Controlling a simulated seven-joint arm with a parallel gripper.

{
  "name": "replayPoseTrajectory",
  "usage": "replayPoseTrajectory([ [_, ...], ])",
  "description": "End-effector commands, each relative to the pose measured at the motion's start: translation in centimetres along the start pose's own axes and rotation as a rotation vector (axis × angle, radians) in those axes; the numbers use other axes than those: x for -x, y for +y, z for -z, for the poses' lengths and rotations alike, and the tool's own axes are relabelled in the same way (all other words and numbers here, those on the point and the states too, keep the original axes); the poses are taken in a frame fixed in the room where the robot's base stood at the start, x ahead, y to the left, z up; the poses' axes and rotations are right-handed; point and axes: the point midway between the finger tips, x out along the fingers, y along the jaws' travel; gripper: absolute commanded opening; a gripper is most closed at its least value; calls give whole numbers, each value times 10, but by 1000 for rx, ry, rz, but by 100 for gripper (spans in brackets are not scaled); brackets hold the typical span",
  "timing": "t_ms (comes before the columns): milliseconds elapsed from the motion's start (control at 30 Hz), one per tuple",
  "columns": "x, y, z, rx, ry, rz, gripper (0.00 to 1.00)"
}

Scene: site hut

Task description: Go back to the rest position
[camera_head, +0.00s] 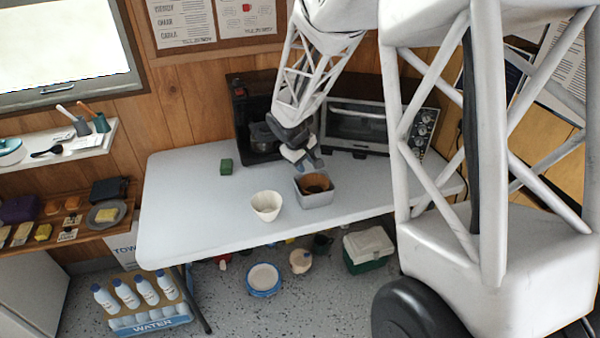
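My gripper (306,164) is above the table near its back, just over the rear of a grey square container (316,200) with dark brown contents. I cannot tell whether its fingers touch the container, or whether they are open or shut. My arm reaches down from the top of the picture. A white cup-like bowl (266,208) stands on the table to the left of the container.
A white table (190,220) bears a green block (226,166), a dark coffee machine (256,125) and a toaster oven (355,128) at the back. A shelf (60,150) hangs at the left. Bottles in a water crate (150,318) stand on the floor. The table's left part is clear.

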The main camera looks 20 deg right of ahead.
Motion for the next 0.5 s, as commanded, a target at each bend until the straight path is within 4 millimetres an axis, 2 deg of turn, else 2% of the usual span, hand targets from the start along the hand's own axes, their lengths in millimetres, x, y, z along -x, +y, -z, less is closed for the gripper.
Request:
replayPoseTrajectory([
  [267,5,0,-3,-6,2,1,36],
  [367,13,-1,-8,-17,4,2,36],
  [500,34,-3,-21,-46,11,7,36],
])
